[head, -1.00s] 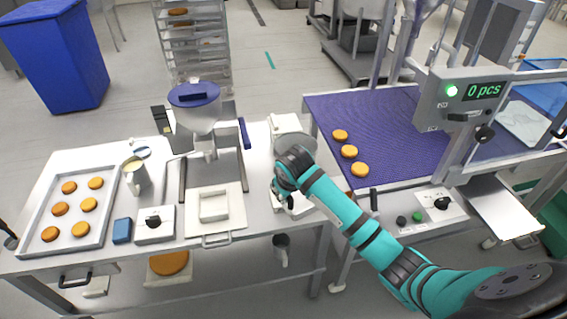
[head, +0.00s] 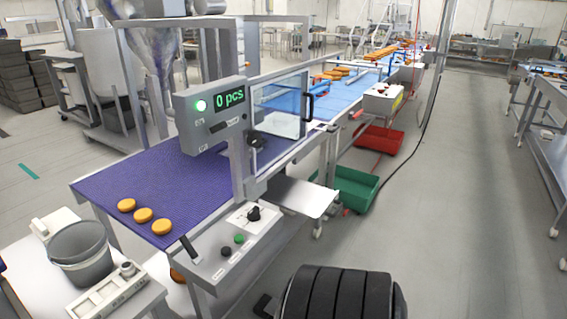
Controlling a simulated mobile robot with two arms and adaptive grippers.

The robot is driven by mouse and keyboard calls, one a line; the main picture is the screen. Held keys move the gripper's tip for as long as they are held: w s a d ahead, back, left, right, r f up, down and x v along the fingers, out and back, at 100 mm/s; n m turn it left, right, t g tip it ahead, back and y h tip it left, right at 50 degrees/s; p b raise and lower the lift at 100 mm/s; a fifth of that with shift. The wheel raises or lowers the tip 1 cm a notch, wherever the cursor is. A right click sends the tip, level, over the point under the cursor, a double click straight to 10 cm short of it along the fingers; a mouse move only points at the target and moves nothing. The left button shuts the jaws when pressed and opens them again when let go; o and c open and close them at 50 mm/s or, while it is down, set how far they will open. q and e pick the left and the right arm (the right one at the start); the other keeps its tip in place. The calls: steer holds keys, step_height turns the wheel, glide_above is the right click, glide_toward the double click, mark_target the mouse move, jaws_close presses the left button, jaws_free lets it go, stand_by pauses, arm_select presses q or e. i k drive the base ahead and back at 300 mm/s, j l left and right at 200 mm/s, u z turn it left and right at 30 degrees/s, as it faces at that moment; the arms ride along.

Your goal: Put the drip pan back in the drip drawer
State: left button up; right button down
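I cannot pick out a drip pan or a drip drawer for certain. A flat metal plate (head: 297,196) juts out from the near side of the conveyor, below the display post. I cannot tell whether it belongs to the drip drawer. Neither of my grippers shows clearly. A black ribbed part at the bottom edge hides some floor, and I cannot tell what it is.
A conveyor with a purple belt (head: 170,185) carries three round orange-brown cakes (head: 144,215). A display unit (head: 212,112) reads "0 pcs". A grey bucket (head: 80,255) stands at lower left. A green crate (head: 345,190) and a red crate (head: 380,138) sit on the floor. The right aisle is clear.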

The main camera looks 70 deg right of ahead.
mark_target(287, 190)
steer(key=k+l, duration=0.1)
steer(key=l, duration=0.45)
steer(key=k+l, duration=0.1)
steer(key=l, duration=0.5)
steer(key=k+l, duration=0.15)
steer(key=l, duration=0.4)
steer(key=k+l, duration=0.1)
steer(key=l, duration=0.5)
steer(key=k+l, duration=0.1)
steer(key=l, duration=0.45)
steer(key=k+l, duration=0.1)
steer(key=l, duration=0.5)
steer(key=k+l, duration=0.1)
steer(key=l, duration=0.45)
steer(key=k+l+u, duration=0.1)
steer(key=l, duration=0.5)
